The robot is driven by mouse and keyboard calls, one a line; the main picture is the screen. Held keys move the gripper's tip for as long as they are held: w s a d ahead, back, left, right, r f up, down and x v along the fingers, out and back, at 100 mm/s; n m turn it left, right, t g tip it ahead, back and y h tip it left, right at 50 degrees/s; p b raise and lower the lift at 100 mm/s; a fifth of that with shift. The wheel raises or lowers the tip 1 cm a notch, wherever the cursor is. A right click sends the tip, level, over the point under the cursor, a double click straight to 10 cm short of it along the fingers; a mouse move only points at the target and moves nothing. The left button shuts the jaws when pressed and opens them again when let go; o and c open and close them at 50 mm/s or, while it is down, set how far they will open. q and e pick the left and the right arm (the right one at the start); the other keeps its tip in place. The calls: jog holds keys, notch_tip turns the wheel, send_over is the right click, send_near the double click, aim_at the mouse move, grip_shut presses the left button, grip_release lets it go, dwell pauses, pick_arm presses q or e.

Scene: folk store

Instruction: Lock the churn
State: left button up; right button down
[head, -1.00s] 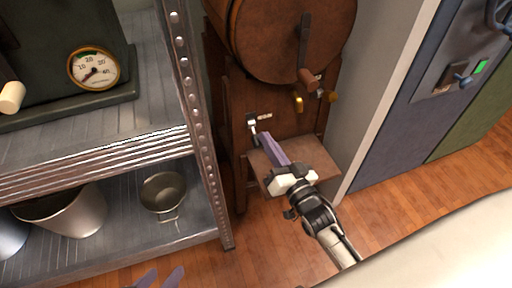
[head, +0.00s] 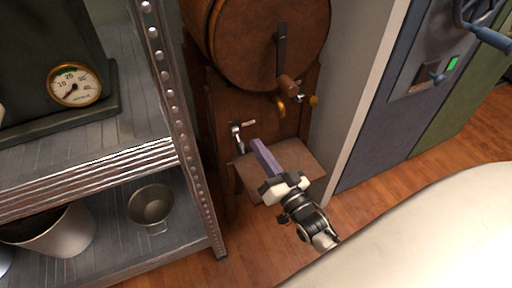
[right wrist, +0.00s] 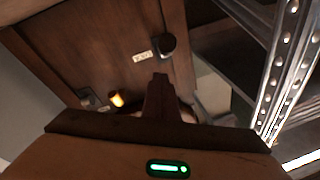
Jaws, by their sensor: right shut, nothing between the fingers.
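The churn (head: 255,45) is a brown wooden barrel on a wooden stand, with a crank and wooden handle on its front. A small metal lever (head: 237,134) sits on the stand's front panel below the barrel, beside a small pale label (head: 249,123). A dark round knob (right wrist: 167,45) and the label (right wrist: 143,56) show in the right wrist view; the lettering is unclear. My right gripper (head: 256,145), with purple fingers, is shut and empty, just right of the lever, above the wooden shelf. Whether it touches the lever I cannot tell. My left gripper is out of view.
A wooden shelf (head: 301,160) juts from the stand under my right gripper. A brass spigot (head: 280,106) is above it. A metal rack (head: 181,128) with a gauge (head: 75,85) and pots stands left. A blue cabinet (head: 378,140) is right.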

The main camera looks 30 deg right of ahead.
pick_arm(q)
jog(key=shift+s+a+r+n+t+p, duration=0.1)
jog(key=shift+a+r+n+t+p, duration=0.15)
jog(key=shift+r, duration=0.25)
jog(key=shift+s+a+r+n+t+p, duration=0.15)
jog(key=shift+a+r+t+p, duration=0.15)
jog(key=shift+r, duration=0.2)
pick_arm(e)
jog(key=s+f, duration=0.1)
jog(key=s, duration=0.9)
jog(key=shift+d+f, duration=0.2)
jog(key=shift+f, duration=0.15)
